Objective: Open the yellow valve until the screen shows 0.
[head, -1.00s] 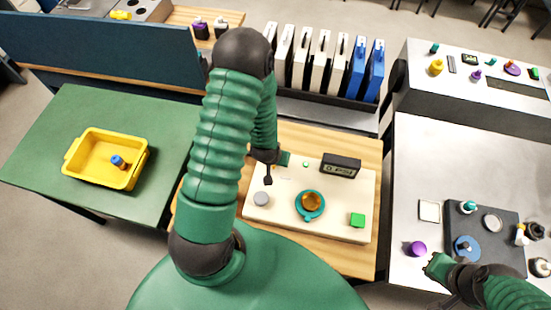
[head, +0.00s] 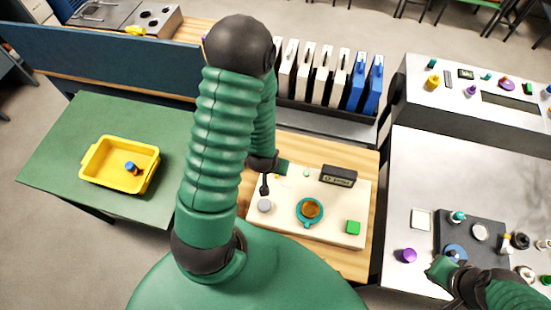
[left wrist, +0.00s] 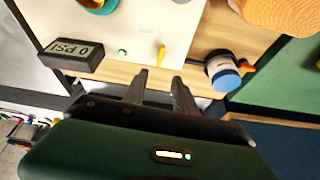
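The white board (head: 338,229) lies on the wooden table. The small black screen (head: 339,176) stands at its back edge and reads 0 PSI in the left wrist view (left wrist: 72,56). The yellow valve shows as a thin upright lever (left wrist: 162,54) on the board, close to a small green light (left wrist: 123,52). My left gripper (left wrist: 160,92) is open and empty, its two fingers apart, just short of the lever and not visibly touching it. In the head view my left arm hides part of the board. My right gripper (head: 440,272) is at the lower right; its fingers are unclear.
A blue-and-white jar (left wrist: 222,72) stands close to the left fingers. White and blue binders (head: 330,75) stand behind. A yellow bin (head: 98,182) is left.

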